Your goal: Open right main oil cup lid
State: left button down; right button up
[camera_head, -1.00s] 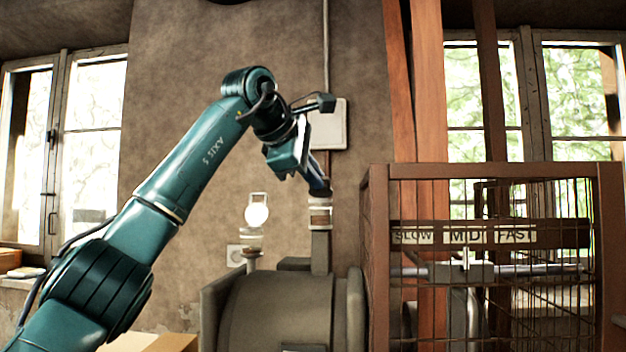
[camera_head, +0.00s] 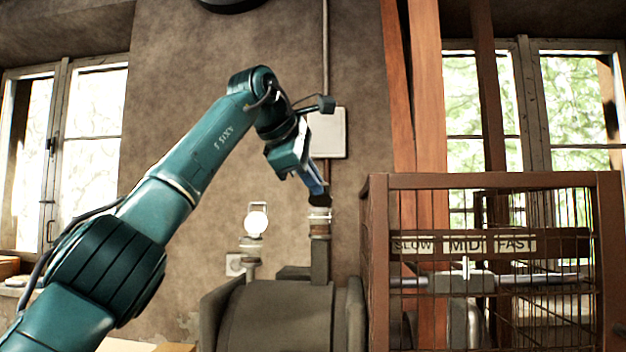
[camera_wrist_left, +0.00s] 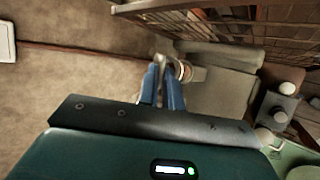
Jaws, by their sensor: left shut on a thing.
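The right main oil cup (camera_head: 320,223) stands on a post on the machine; it also shows in the left wrist view (camera_wrist_left: 183,71). My left gripper (camera_head: 319,190) is above it, its blue fingers pointing down. In the left wrist view the fingertips (camera_wrist_left: 163,67) are shut on the small lid (camera_wrist_left: 160,58) at the cup's top. The lid shows as a dark shape in the head view (camera_head: 320,200) and looks tilted up off the rim. The fingers partly hide it, so its exact angle cannot be told. My right gripper is not in view.
A second oil cup (camera_head: 251,256) stands to the left, with a pale round disc upright above it. A rusty cage (camera_head: 375,260) with a SLOW, MID, FAST plate stands close on the right. The drum-like machine housing (camera_head: 275,315) lies below.

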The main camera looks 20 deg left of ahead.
pick_arm(q)
jog(key=c, duration=1.6)
grip_release()
jog(key=shift+o, duration=0.2)
jog(key=v, duration=1.3)
jog(key=shift+s, duration=0.15)
